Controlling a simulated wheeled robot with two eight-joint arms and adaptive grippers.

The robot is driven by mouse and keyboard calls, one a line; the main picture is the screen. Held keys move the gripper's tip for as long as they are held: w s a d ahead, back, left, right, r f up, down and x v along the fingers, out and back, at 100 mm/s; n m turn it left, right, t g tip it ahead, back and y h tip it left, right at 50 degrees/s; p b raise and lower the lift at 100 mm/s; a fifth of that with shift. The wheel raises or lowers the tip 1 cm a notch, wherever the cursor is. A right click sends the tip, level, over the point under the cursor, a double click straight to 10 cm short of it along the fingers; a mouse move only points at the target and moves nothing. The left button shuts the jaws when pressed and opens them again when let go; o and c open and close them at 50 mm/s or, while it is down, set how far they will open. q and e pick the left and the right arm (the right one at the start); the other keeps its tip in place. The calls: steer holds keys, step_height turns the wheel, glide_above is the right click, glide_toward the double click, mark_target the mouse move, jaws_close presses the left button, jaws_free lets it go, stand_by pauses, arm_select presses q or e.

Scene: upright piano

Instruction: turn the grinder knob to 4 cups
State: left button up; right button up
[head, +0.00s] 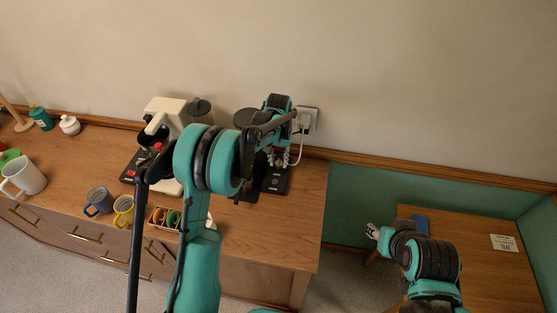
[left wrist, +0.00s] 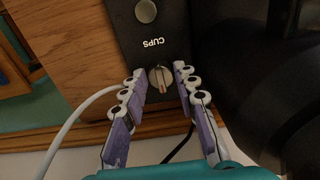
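The grinder (head: 275,182) is a dark machine near the counter's right end, mostly hidden behind my left arm in the head view. In the left wrist view its black panel (left wrist: 178,20) carries the word CUPS, upside down, and a small grey knob (left wrist: 160,78) with an orange-brown pointer mark. My left gripper (left wrist: 160,74) is open, its purple fingertips on either side of the knob with small gaps visible. No number scale is legible. The left gripper (head: 278,160) is partly hidden in the head view. My right gripper (head: 372,231) is far right, away from the grinder.
A second round silver knob or button (left wrist: 146,11) is on the panel. A white coffee maker (head: 165,108), mugs (head: 99,201) and a divided box (head: 165,217) stand left on the counter. A white cord runs to the wall outlet (head: 308,120). A lower wooden table (head: 470,260) is right.

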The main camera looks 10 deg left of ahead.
mark_target(278, 163)
arm_select(q)
steer(key=shift+o, duration=1)
step_height(278, 163, up, 12)
steer(key=s+a+r+t+b, duration=0.1)
steer(key=s+r+t+b, duration=0.1)
steer(key=s, duration=0.6)
steer(key=s+a+r+t+b, duration=0.1)
steer(key=s+a+r+t, duration=0.15)
steer(key=s, duration=0.55)
steer(key=s+f+t+b, duration=0.2)
steer(key=s+f, duration=0.5)
steer(key=s, duration=0.6)
steer(key=shift+s+a+t+b, duration=0.15)
steer(key=shift+s+t+b, duration=0.05)
steer(key=shift+t+b, duration=0.15)
